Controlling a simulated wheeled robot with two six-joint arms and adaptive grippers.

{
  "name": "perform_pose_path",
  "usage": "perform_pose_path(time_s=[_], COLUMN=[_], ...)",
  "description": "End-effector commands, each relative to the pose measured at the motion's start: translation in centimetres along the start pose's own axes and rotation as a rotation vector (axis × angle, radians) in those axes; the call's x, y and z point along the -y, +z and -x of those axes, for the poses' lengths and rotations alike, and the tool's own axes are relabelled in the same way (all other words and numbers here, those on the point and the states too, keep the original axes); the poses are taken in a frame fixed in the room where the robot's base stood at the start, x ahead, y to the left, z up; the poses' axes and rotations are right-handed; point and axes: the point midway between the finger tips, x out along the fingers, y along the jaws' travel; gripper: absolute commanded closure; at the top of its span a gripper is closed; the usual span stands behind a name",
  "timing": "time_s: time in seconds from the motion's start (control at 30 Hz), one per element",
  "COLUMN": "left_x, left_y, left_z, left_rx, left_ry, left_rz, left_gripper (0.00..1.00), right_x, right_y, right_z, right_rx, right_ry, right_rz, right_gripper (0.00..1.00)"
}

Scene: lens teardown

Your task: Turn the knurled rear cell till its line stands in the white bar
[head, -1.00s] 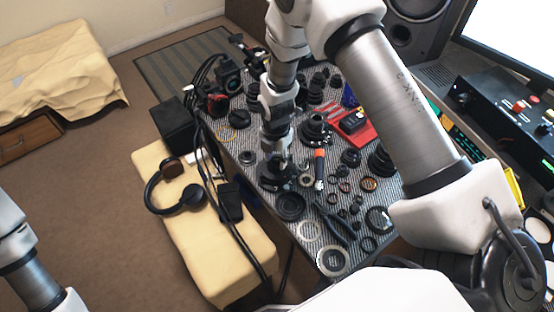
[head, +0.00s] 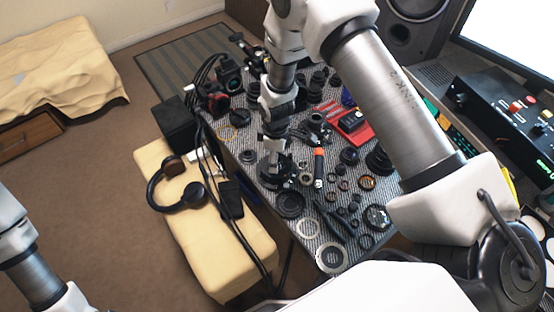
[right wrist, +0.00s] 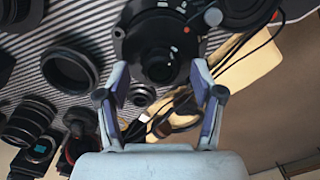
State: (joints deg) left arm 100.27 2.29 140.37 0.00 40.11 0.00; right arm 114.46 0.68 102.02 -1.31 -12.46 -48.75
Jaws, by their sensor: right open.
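My right gripper (right wrist: 158,85) is open, with one finger on each side just below a round black lens part (right wrist: 160,45). This part has a dark glass centre, small screws, a red dot and small pale marks near its upper edge. Nothing is visibly clamped between the fingers. I cannot tell which ring is the knurled cell, or make out its line or the white bar. In the head view my right gripper (head: 274,152) points down over the black part (head: 275,172) on the patterned mat. Only part of my left arm shows at the lower left; its gripper is out of frame.
Around it on the mat (head: 262,192) lie several rings and lens parts, an orange-handled tool (head: 319,165) and a red tray (head: 352,122). Cables (head: 213,150) run along the table's left edge. Headphones (head: 180,188) lie on a cream bench (head: 240,262).

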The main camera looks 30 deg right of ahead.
Motion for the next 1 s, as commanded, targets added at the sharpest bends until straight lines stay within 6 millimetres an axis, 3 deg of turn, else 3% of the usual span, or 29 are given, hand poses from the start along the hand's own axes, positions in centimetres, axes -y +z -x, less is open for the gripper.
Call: perform_pose_path(time_s=[0.17, 0.5, 0.6, 1.0], left_x=[0.0, 0.0, 0.0, 0.0], left_y=[0.0, 0.0, 0.0, 0.0], left_z=[0.0, 0.0, 0.0, 0.0], left_rx=[0.000, 0.000, 0.000, 0.000], left_ry=[0.000, 0.000, 0.000, 0.000], left_rz=[0.000, 0.000, 0.000, 0.000], left_gripper=[0.60, 0.60, 0.60, 0.60], right_x=[-0.1, -0.1, -0.1, 0.0], right_y=[-0.1, -0.1, -0.1, 0.0], right_z=[1.4, 9.6, 11.2, 12.0], right_rx=[-0.002, -0.002, -0.001, 0.000], right_ry=[0.002, 0.002, 0.002, 0.000], right_rz=[0.001, 0.000, 0.000, 0.000], right_gripper=[0.33, 0.33, 0.33, 0.33])
